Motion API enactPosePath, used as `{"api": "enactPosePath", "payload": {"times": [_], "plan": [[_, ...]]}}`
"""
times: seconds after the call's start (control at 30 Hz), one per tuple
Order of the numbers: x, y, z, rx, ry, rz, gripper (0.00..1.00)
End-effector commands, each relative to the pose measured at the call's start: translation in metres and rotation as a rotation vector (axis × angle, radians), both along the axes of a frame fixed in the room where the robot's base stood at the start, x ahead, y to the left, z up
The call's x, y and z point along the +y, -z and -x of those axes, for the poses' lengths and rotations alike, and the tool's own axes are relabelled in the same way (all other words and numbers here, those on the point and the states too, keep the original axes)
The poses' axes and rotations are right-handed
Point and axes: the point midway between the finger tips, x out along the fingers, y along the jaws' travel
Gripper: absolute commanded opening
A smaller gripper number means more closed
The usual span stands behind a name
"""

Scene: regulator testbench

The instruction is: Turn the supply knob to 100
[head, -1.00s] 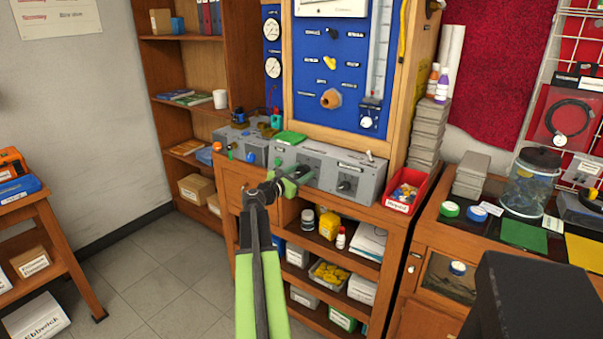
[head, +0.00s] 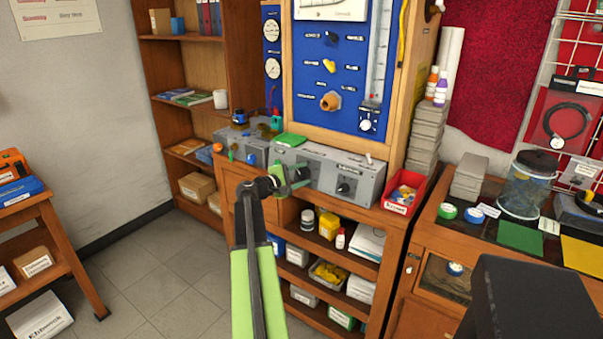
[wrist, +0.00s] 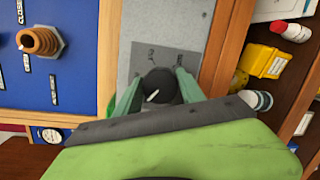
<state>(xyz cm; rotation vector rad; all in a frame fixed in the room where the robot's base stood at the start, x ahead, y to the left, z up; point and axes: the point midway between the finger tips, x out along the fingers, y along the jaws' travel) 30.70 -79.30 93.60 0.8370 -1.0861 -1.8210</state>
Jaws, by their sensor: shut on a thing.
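A black round knob (wrist: 157,85) with a white pointer line sits on a plate on the front of a grey control box (head: 313,170). My gripper (wrist: 159,82) has its green fingers on either side of this knob and is shut on it. The pointer line lies slanted in the wrist view. Small scale marks show by the knob, but I cannot read them or tell the value. In the head view my gripper (head: 292,178) is at the left part of the box front and hides the knob.
A second black knob (head: 343,187) sits farther right on the box. A green object (head: 290,140) lies on top of the box. A red bin (head: 407,192) stands right of it. A blue panel (head: 340,75) with gauges rises behind. Open shelves are below.

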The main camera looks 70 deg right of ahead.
Motion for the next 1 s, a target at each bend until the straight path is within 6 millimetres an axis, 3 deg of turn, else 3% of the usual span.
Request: {"api": "enactPosePath", "payload": {"times": [0.7,1.0], "plan": [[0.0009,-0.0005,-0.0015,-0.631,0.132,0.165,0.06],[0.0010,0.0007,-0.0016,-0.820,0.172,0.215,0.06]]}}
